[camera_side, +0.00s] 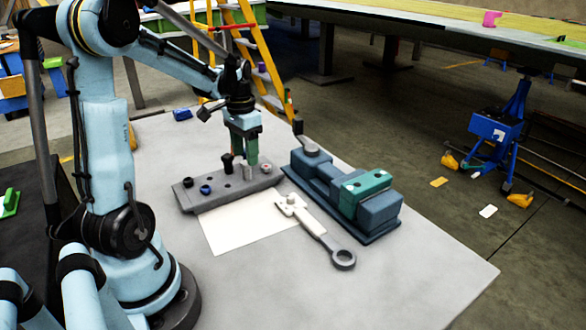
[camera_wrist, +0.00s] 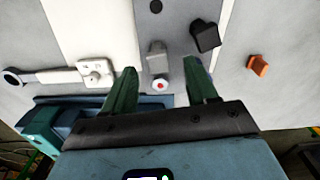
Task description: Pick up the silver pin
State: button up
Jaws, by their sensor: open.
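The silver pin (camera_wrist: 156,48) stands upright in the grey holed block (camera_wrist: 172,14), just beyond and between my fingertips in the wrist view. In the side view the silver pin (camera_side: 248,173) is partly hidden by my gripper (camera_side: 245,158). My gripper is open with green fingers pointing down over the right part of the block (camera_side: 222,195). In the wrist view my gripper (camera_wrist: 160,67) has a gap between its fingers with nothing held. A round grey piece with a red centre (camera_wrist: 160,85) sits near the silver pin. I cannot tell how high the fingertips are above the pin.
A black pin (camera_side: 228,163) stands left of my gripper, with a blue-topped piece (camera_side: 206,190) farther left. A blue fixture with a green clamp (camera_side: 366,186) lies to the right. A white-and-grey ring-ended tool (camera_side: 320,236) lies beside a white sheet (camera_side: 235,228). The front table is clear.

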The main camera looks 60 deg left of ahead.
aim_at(247, 167)
jog(key=shift+d+f, duration=0.1)
jog(key=shift+f, duration=2.65)
jog(key=c, duration=1.1)
jog(key=shift+o, duration=0.2)
jog(key=shift+r, duration=0.15)
jog(key=shift+r, duration=0.65)
jog(key=r, duration=0.1)
jog(key=d+r, duration=0.1)
jog(key=r, duration=0.1)
jog(key=shift+d+r, duration=0.15)
jog(key=shift+d, duration=0.05)
jog(key=w+d+r, duration=0.1)
jog(key=d+r, duration=0.5)
jog(key=d, duration=0.4)
jog(key=shift+w, duration=0.15)
